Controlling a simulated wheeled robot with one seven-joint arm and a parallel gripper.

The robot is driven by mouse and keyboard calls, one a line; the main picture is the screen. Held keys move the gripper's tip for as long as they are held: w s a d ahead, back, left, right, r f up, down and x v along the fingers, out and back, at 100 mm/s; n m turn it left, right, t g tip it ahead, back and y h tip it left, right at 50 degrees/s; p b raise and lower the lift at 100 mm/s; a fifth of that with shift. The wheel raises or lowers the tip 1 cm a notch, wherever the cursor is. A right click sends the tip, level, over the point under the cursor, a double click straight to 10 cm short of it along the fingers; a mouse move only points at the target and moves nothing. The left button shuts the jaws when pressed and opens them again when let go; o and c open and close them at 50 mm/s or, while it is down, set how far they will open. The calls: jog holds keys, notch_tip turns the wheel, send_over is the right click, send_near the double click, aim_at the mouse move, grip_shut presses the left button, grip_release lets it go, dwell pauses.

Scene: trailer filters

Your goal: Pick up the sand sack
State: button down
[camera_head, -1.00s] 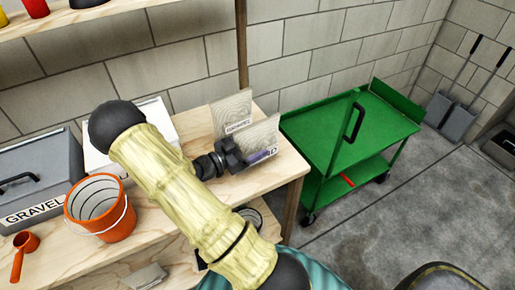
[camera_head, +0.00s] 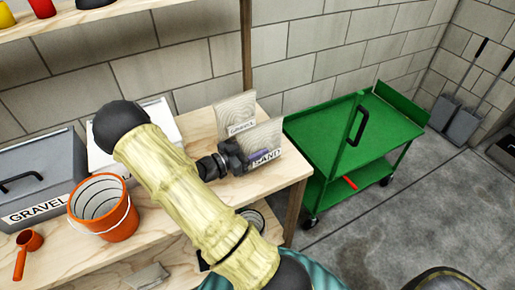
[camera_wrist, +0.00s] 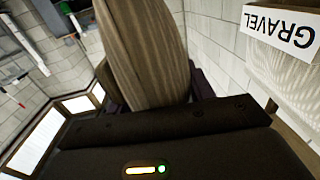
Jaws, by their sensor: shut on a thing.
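The sand sack (camera_head: 268,138) is a pale upright block-like bag with a SAND label, near the right end of the wooden bench. My gripper (camera_head: 254,156) reaches it from the left and is shut on it. In the wrist view the sack (camera_wrist: 145,50) is a tan, striped shape between the dark fingers, and my gripper (camera_wrist: 155,95) hides its lower part. I cannot tell whether the sack's base touches the bench.
A similar gravel sack (camera_head: 235,113) stands close behind. The wooden bench (camera_head: 285,172) also holds an orange bucket (camera_head: 103,207), a grey gravel bin (camera_head: 38,175) and an orange scoop (camera_head: 29,241). A green cart (camera_head: 345,125) stands to the right, its top clear.

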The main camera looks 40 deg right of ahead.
aim_at(254, 126)
notch_tip(254, 126, up, 10)
jog(key=shift+r+p, duration=0.1)
jog(key=shift+p, duration=0.45)
dwell(0.5)
